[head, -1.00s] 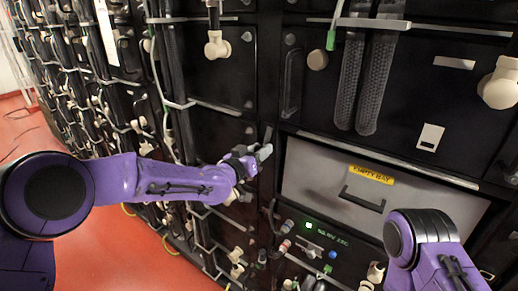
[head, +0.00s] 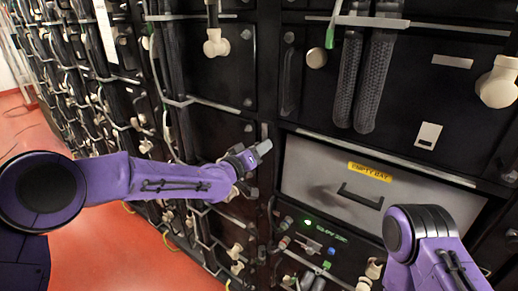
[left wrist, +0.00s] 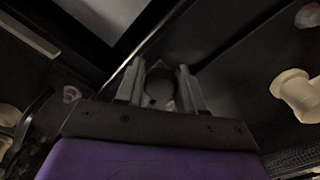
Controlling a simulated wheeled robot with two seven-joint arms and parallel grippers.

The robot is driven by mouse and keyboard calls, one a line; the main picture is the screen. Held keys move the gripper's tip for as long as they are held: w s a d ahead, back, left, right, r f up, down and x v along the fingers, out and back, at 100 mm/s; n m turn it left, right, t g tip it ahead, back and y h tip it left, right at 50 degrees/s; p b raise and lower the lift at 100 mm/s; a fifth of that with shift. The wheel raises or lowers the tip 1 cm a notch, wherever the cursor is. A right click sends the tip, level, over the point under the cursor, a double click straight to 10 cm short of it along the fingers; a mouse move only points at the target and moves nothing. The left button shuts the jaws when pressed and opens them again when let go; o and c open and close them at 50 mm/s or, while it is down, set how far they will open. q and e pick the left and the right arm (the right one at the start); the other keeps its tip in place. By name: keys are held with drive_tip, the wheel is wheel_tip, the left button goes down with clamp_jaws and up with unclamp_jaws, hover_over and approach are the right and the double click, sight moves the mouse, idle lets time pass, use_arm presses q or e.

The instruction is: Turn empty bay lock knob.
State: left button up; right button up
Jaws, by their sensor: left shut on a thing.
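The empty bay is a light grey panel (head: 310,180) with a yellow label (head: 369,172) and a dark handle (head: 358,196), right of centre in the head view. My left gripper (head: 262,149) is at the dark upright just left of this panel. In the left wrist view its two grey fingers (left wrist: 160,90) stand on either side of a dark rounded knob (left wrist: 159,88), and are shut on it. In the head view the gripper hides the knob, and I cannot tell its turned position. My right gripper is out of view; only my purple right arm shows at the lower right.
Below the panel is a control strip with a lit green display (head: 325,229) and small coloured knobs. Dark battery modules with cables and cream connectors (head: 498,84) surround the bay. Hanging cables crowd the rack at left. Red floor (head: 110,250) is clear at lower left.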

use_arm(q)
drive_tip(key=shift+w+a+r, duration=0.15)
drive_tip(key=shift+r, duration=0.15)
drive_tip(key=o, duration=1)
drive_tip(key=shift+a+f, duration=0.1)
drive_tip(key=shift+f, duration=0.05)
drive_tip(key=shift+s+f, duration=0.1)
drive_tip(key=shift+s, duration=0.1)
drive_tip(key=b+v, duration=0.4)
drive_tip(key=v, duration=0.6)
drive_tip(key=shift+a, duration=0.15)
